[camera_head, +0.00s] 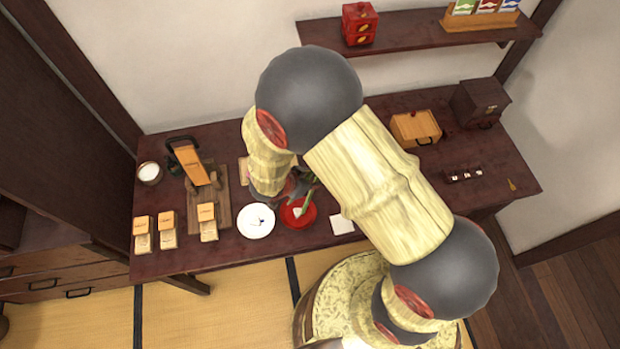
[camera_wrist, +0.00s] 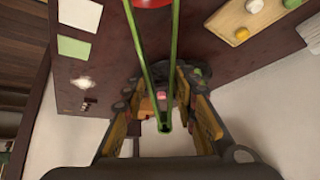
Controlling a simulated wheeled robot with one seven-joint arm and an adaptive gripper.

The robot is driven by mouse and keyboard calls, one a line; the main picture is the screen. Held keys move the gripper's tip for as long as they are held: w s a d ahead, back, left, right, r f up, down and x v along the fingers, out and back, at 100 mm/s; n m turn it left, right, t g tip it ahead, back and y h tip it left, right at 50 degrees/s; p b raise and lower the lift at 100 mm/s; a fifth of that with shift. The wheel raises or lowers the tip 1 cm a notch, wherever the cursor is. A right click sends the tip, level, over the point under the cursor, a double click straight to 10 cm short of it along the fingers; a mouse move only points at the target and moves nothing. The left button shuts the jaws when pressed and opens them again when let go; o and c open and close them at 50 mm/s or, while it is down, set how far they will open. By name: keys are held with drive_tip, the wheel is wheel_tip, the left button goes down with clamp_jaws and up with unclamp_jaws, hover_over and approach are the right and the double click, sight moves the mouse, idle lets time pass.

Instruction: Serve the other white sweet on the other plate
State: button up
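My gripper (camera_wrist: 163,80) has its fingers on either side of long green tongs (camera_wrist: 132,25), whose two arms spread away from a joined end between the fingers. In the head view the tongs (camera_head: 308,202) reach over a red plate (camera_head: 289,219), with a pale spot at their tips that I cannot identify. The red plate's edge also shows in the wrist view (camera_wrist: 152,3). A white plate (camera_head: 256,232) with dark marks lies left of it. A wooden board (camera_wrist: 223,22) holds a white sweet (camera_wrist: 254,6), a yellow sweet (camera_wrist: 241,35) and a green one (camera_wrist: 291,3). My arm hides most of the board in the head view.
A pale square (camera_head: 342,224) lies right of the red plate. Wooden blocks (camera_head: 207,212), a stand (camera_head: 190,165) and a white-topped cup (camera_head: 149,172) occupy the left of the table. A wooden box (camera_head: 415,128) and dark box (camera_head: 480,102) stand at back right. A shelf (camera_head: 410,35) hangs above.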

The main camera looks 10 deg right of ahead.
wheel_tip(320, 180, up, 7)
drive_tip(key=p, duration=0.7)
drive_tip(key=shift+r+p, duration=0.15)
drive_tip(key=shift+p, duration=0.25)
